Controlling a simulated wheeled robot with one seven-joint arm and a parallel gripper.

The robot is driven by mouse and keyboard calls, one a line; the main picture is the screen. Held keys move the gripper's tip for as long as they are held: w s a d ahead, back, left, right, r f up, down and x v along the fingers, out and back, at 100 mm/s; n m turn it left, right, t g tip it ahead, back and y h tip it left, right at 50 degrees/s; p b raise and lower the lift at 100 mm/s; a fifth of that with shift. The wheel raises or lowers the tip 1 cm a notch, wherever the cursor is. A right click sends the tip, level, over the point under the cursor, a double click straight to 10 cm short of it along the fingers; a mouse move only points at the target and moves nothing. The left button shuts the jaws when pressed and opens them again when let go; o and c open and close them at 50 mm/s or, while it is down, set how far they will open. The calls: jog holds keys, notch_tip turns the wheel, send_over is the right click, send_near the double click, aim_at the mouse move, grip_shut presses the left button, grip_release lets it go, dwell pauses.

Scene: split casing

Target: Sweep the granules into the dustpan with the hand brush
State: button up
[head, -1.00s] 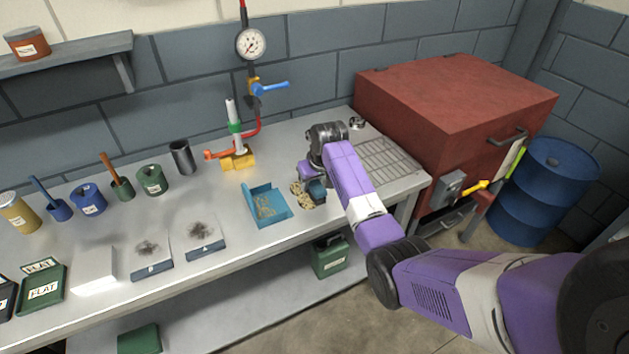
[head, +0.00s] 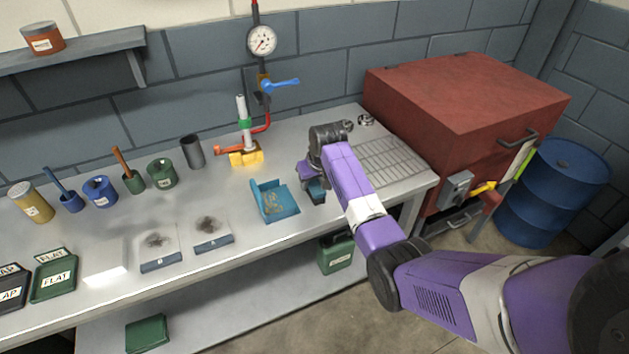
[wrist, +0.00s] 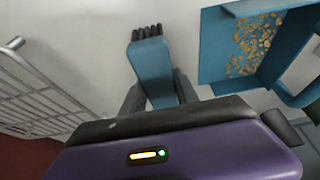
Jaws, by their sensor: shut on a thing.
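The blue dustpan (head: 285,207) lies on the workbench, left of my gripper (head: 312,178). Tan granules (head: 273,202) lie inside it; in the wrist view the granules (wrist: 252,45) are spread over the floor of the dustpan (wrist: 212,50). My gripper (wrist: 159,92) is shut on the blue hand brush (wrist: 150,68), whose dark bristle tips show at its far end. The brush (head: 316,192) is right of the dustpan, with a gap between them. I see no granules on the bench in that gap; my arm hides part of the bench behind the brush.
A metal grid (head: 375,165) lies right of my gripper, beside the red cabinet (head: 460,95). A valve pipe with a yellow base (head: 246,158) stands behind the dustpan.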

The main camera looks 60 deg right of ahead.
jog(key=shift+w+a+f, duration=0.1)
jog(key=shift+w+a, duration=0.3)
jog(key=shift+a, duration=0.35)
jog(key=shift+r+p, duration=0.85)
jog(key=shift+r, duration=2.75)
